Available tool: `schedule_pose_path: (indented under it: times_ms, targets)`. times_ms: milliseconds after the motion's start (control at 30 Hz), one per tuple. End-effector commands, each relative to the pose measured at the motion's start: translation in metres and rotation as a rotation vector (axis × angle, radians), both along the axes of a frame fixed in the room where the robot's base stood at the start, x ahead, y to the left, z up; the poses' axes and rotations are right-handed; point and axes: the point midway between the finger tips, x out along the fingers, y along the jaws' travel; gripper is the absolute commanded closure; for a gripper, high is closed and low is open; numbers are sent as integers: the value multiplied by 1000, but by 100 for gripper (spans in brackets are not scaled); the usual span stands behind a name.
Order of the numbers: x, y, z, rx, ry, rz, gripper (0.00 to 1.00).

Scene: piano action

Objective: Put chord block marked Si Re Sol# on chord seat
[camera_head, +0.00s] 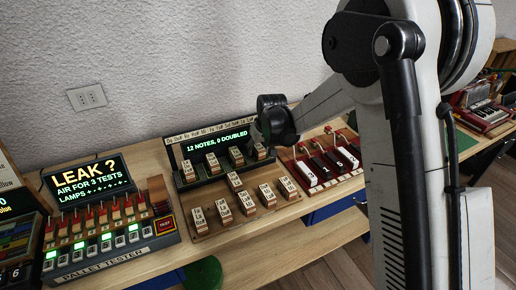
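Several chord blocks with pale, lettered tops stand in two groups; their lettering is too small to read, so I cannot tell which is Si Re Sol#. One group, including a block at its left end (187,170), stands in a row on the dark stand under a lit screen (217,142) reading "12 NOTES, 0 DOUBLED". Others, such as the front left block (198,220), stand on the brown wooden tray (215,234) in front. I cannot tell which place is the chord seat. The dark end of my arm hangs by the stand's right end; its fingers are not distinguishable.
A pallet tester (110,240) with a "LEAK ?" screen (86,184) stands at left. A red panel with black and white keys (322,166) stands right of the tray. My arm blocks the right side.

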Motion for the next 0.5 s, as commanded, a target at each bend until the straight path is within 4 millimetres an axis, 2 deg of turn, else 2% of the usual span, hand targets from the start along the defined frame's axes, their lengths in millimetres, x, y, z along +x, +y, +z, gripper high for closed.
schedule_pose_path:
  times_ms: [333,500]
  targets:
    - [0,0,2,0,0,0,55]
    - [-5,-2,16,0,0,0,55]
